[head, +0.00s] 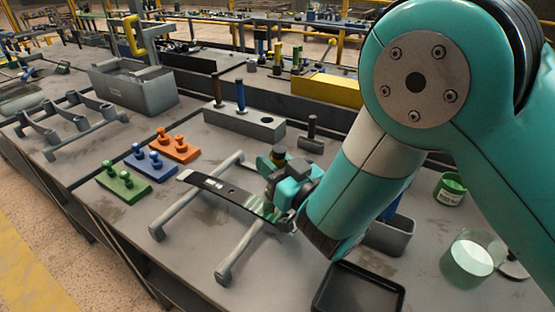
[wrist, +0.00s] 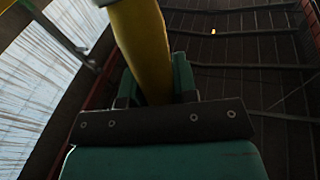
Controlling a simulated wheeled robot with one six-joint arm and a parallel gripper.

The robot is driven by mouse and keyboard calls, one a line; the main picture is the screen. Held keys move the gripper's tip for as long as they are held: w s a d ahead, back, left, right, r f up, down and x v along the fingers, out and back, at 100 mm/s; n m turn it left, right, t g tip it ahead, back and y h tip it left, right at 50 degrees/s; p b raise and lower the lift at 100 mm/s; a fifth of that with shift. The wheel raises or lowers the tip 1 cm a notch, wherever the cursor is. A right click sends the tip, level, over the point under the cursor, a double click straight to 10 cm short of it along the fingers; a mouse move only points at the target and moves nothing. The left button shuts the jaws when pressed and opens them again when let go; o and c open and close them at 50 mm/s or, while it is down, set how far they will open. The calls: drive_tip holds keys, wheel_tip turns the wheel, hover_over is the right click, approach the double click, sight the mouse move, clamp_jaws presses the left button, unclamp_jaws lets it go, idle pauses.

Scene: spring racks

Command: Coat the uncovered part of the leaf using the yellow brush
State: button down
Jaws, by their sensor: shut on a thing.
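The leaf (head: 228,193) is a long dark curved strip lying across the two grey bars of a stand (head: 180,205). Its left part is dark with a small white marking; a stretch towards its right end looks green and streaky. My gripper (head: 283,182) is over that right end, shut on the yellow brush. The brush's yellow handle (wrist: 142,45) rises between my fingers in the wrist view.
A grey block (head: 230,120) behind holds a brown and a blue handle and has an empty hole. A hammer (head: 311,138) stands nearby. Green (head: 122,184), blue (head: 152,163) and orange (head: 175,146) pegged blocks lie left. A black tray (head: 335,303) and green can (head: 449,189) are right.

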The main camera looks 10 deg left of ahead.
sight(285, 149)
drive_tip(key=shift+w+a+r, duration=0.1)
drive_tip(key=shift+a, duration=0.2)
drive_tip(key=shift+s+d+f+b, duration=0.2)
drive_tip(key=shift+d+f+b, duration=0.15)
drive_tip(key=shift+d+b, duration=0.3)
drive_tip(key=shift+s+d+b, duration=0.2)
drive_tip(key=shift+d+b, duration=0.1)
drive_tip(key=shift+d, duration=0.2)
drive_tip(key=shift+r, duration=0.1)
drive_tip(key=r+p, duration=0.6)
drive_tip(key=shift+s+d, duration=0.15)
drive_tip(key=shift+d, duration=0.25)
